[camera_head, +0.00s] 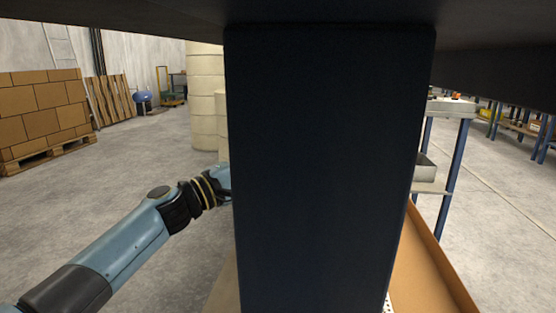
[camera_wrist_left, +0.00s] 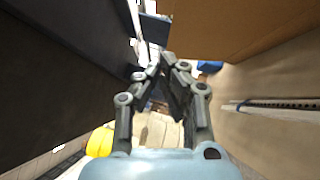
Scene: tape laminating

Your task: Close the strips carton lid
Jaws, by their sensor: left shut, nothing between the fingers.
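Brown cardboard, seemingly part of the strips carton (camera_head: 430,262), shows at the lower right of the head view, partly hidden behind a dark upright block. In the left wrist view a brown cardboard panel (camera_wrist_left: 235,28) spans the upper right, just beyond and right of the fingers; I cannot tell for sure whether it is the lid. My left gripper (camera_wrist_left: 168,66) is shut and empty, its fingertips close to the panel's left edge; contact cannot be told. In the head view the block hides its fingers. My right gripper is in neither view.
The dark upright block (camera_head: 325,170) fills the middle of the head view. A metal-topped table with blue legs (camera_head: 459,150) stands behind at right. Boxes on a pallet (camera_head: 42,115) and pale round stacks (camera_head: 206,95) stand far back. Floor at left is clear.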

